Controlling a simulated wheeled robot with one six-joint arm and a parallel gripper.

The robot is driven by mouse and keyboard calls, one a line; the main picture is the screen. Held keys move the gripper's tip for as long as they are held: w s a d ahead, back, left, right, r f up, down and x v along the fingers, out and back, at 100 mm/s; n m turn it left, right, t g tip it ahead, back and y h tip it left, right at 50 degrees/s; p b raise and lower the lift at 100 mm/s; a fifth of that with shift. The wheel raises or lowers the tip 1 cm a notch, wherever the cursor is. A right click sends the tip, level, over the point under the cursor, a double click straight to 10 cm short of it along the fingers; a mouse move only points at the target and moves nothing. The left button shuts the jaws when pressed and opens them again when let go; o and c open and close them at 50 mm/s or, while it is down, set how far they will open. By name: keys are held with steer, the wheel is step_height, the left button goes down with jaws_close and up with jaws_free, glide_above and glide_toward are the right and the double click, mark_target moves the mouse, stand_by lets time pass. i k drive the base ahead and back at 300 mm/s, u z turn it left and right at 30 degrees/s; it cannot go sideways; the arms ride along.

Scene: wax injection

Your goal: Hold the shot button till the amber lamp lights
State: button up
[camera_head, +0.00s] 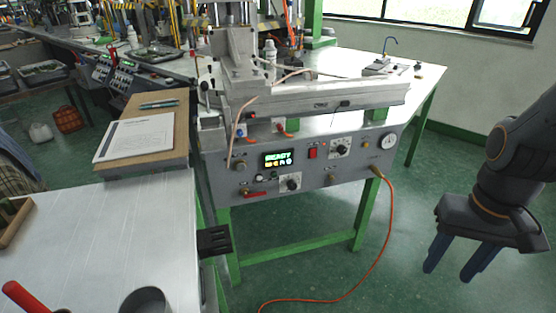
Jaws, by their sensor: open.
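The wax injection machine (318,98) stands on a green-legged bench, with a grey control panel (222,160) on its front. The panel has a lit display (279,159) that seems to read READY, with small coloured marks below. A red rectangular control (312,153) sits right of the display. Small round controls or lamps sit lower on the panel, one (331,178) near the middle. I cannot tell which is the shot button or the amber lamp, nor whether it is lit. My gripper (448,276) hangs at the right, open and empty, pointing down, apart from the panel.
Two dials (340,148), a gauge (389,140) and a red lever (252,193) are on the panel. An orange hose (388,235) runs from it to the floor. A white worktop (110,225) and a clipboard (140,137) are at left.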

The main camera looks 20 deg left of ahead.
mark_target(241, 167)
steer(key=z, duration=0.05)
steer(key=k, duration=1)
steer(key=z, duration=0.85)
steer(key=i, duration=0.7)
steer(key=u, duration=2.15)
steer(key=i, duration=0.5)
steer(key=u, duration=0.1)
